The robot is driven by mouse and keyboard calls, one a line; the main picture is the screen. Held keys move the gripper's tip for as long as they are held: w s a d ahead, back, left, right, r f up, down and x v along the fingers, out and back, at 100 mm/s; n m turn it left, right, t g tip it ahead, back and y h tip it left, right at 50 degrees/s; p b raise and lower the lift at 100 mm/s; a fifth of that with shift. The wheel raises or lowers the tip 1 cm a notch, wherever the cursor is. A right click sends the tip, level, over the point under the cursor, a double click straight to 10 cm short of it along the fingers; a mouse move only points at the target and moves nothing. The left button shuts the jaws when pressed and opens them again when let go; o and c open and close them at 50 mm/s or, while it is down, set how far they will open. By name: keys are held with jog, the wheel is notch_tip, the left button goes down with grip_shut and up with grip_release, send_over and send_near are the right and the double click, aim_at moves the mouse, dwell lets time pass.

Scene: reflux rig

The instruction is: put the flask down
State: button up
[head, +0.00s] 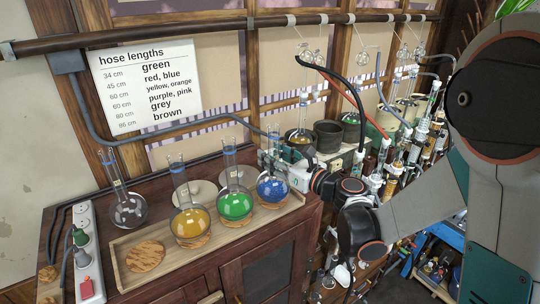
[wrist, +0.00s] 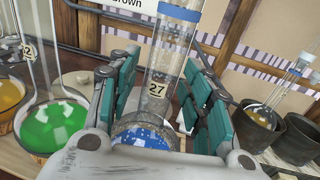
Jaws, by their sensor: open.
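A round-bottomed flask with blue contents (head: 271,188) stands at the right end of a wooden tray (head: 122,278) in the head view, seemingly on a cork ring. In the wrist view its neck, with a blue band and a "27" label (wrist: 157,90), rises between the teal finger pads of my gripper (wrist: 160,105). The pads stand apart on both sides of the neck, with a visible gap. The flask's blue bulb shows low between the fingers, partly hidden by my gripper. In the head view my gripper (head: 284,160) is at the flask's right side.
A green flask (head: 235,205) and a yellow flask (head: 190,222) stand left of it on the tray. An empty cork ring (head: 146,256) lies at the tray's left end. A clear flask (head: 128,210) stands behind. Dark pots (head: 328,135) and glassware are to the right.

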jog(key=s+d+f+n+g+h, duration=0.1)
jog(key=s+d+n+h, duration=0.3)
jog(key=s+n, duration=0.5)
jog(key=s+d+f+n+g+h+b, duration=0.1)
jog(key=s+d+n+h, duration=0.3)
jog(key=s+d+n, duration=0.4)
jog(key=s+d+f+n+g+h, duration=0.2)
jog(key=s+d+n+g+h, duration=0.1)
jog(key=s+d+n, duration=0.4)
jog(key=s+n+h, duration=0.1)
jog(key=s+n, duration=0.2)
jog(key=s, duration=0.3)
jog(key=shift+s+g+b, duration=0.3)
jog(key=shift+s+b, duration=0.05)
jog(key=shift+s, duration=0.05)
